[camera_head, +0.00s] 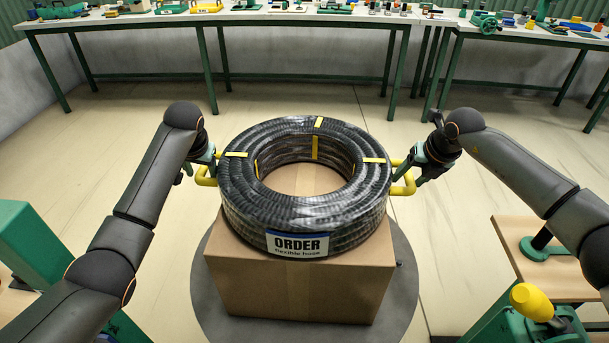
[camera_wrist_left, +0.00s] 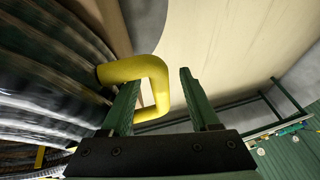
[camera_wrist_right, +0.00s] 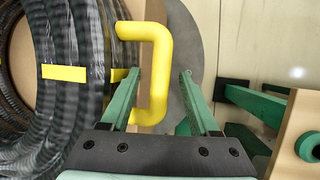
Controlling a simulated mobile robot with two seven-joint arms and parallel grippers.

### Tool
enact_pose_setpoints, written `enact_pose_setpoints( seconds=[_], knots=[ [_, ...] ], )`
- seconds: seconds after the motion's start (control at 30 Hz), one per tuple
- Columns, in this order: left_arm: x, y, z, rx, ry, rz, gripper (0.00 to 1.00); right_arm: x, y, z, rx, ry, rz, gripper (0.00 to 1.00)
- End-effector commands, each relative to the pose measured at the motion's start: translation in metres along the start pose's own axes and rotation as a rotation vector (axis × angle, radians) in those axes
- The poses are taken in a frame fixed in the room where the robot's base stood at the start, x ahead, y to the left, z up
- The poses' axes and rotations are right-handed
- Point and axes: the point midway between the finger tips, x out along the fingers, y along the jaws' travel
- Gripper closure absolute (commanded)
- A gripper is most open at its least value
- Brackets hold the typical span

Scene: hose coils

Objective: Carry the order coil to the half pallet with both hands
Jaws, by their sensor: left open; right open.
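The order coil (camera_head: 273,216) is a black ribbed hose coil with yellow bands and a white ORDER label. It lies flat on a cardboard box (camera_head: 300,290), with a yellow handle on each side. My left gripper (camera_head: 188,172) is open at the left handle (camera_head: 206,176); in the left wrist view that handle (camera_wrist_left: 135,70) is beside one finger of the gripper (camera_wrist_left: 158,85). My right gripper (camera_head: 413,172) is open at the right handle (camera_head: 403,188); in the right wrist view the handle (camera_wrist_right: 158,60) passes near one finger of the gripper (camera_wrist_right: 160,85). The half pallet cannot be made out.
The box stands on a round grey disc (camera_head: 400,300). Workbenches (camera_head: 215,20) with small items line the back. A wooden-topped stand (camera_head: 510,236) and a green thing with a yellow knob (camera_head: 532,301) are at the right. Floor between box and benches is clear.

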Motion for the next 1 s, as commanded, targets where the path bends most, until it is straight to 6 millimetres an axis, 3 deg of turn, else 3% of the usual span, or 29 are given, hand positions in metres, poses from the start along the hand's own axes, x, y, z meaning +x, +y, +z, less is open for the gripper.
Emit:
enact_pose_setpoints(
  seconds=[0.1, 0.3, 0.7, 1.0],
  knots=[
    [0.018, 0.000, 0.000, 0.000, -0.001, 0.000, 0.38, 0.019, 0.001, -0.001, 0.001, 0.002, 0.000, 0.38],
    [0.034, 0.001, 0.000, 0.000, 0.000, 0.001, 0.38, 0.034, 0.000, 0.000, 0.000, 0.000, 0.000, 0.38],
    [0.038, 0.001, -0.001, 0.000, 0.002, 0.001, 0.38, 0.038, 0.000, 0.000, 0.000, 0.000, 0.000, 0.38],
    [0.038, 0.000, 0.000, 0.000, 0.001, 0.001, 0.71, 0.038, 0.000, 0.000, 0.000, 0.000, 0.000, 0.71]
  ],
)
